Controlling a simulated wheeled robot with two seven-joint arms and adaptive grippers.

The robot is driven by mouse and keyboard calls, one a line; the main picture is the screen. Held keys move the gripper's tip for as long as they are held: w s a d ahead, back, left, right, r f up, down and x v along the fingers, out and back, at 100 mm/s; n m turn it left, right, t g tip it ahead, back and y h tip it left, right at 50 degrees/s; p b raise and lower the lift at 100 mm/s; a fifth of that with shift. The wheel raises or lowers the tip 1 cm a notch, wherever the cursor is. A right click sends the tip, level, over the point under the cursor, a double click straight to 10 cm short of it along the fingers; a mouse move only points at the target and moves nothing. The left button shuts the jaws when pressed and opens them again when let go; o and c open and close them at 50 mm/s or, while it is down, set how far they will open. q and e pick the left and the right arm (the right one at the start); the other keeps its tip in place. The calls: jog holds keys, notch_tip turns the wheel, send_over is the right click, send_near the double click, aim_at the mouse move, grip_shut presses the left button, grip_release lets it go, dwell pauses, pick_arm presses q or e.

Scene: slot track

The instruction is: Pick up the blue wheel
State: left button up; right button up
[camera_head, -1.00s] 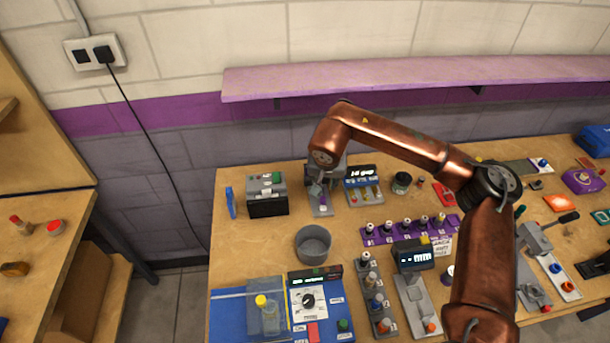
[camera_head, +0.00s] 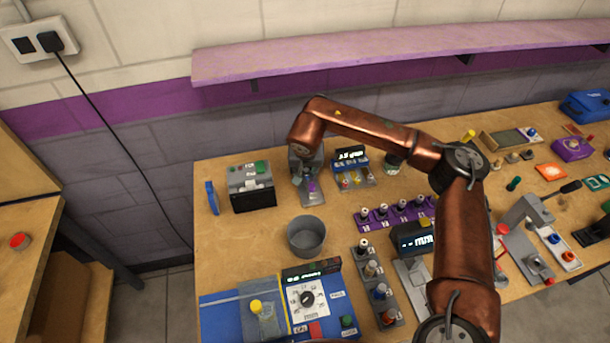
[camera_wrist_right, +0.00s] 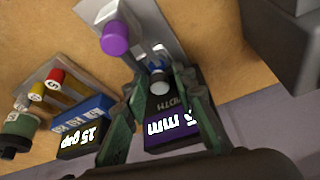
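My right gripper (camera_head: 305,158) is at the back of the bench, over a narrow grey track (camera_head: 311,197). In the wrist view its two green fingers (camera_wrist_right: 160,82) are apart, on either side of a small blue part (camera_wrist_right: 154,66) with a pale round end. This blue part may be the blue wheel; it is small and partly hidden, and I see no clear contact. A purple cylinder (camera_wrist_right: 115,40) stands farther along the track. A dark display (camera_wrist_right: 170,128) reading "mm" is between the finger bases. My left gripper is not in view.
A black and grey box (camera_head: 250,190) is left of the track. A display unit with coloured pegs (camera_head: 352,172) is close on its right. A grey bin (camera_head: 306,236) is in front, with bare wood between. The wall shelf (camera_head: 400,45) is behind.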

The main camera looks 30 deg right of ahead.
jog(key=shift+c, duration=0.5)
grip_shut()
